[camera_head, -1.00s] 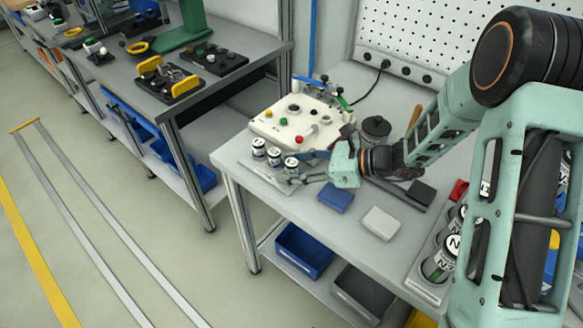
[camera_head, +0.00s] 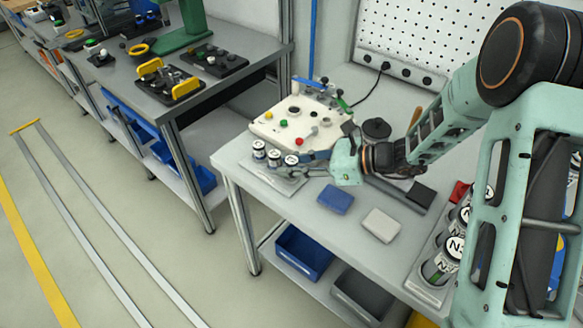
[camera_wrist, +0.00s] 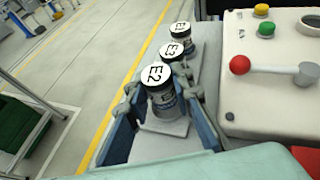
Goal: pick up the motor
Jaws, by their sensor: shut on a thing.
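The motor is a short grey cylinder with a white top marked E2 (camera_wrist: 160,90), the nearest of three such motors in the wrist view. It also shows in the head view (camera_head: 291,161) at the near right end of a light grey tray (camera_head: 285,185). My gripper (camera_head: 296,161) is shut on this motor, with one finger on each side of it in the wrist view (camera_wrist: 158,100). The motor is upright and seems slightly above the tray. The motors marked E3 (camera_wrist: 172,52) and E1 (camera_wrist: 181,32) stand behind it.
A white fixture box with a red-knobbed lever (camera_wrist: 240,65) stands close beside the motors. A blue block (camera_head: 335,199) and a white block (camera_head: 381,225) lie on the bench. Several motors marked N stand in a tray (camera_head: 430,290) at the right.

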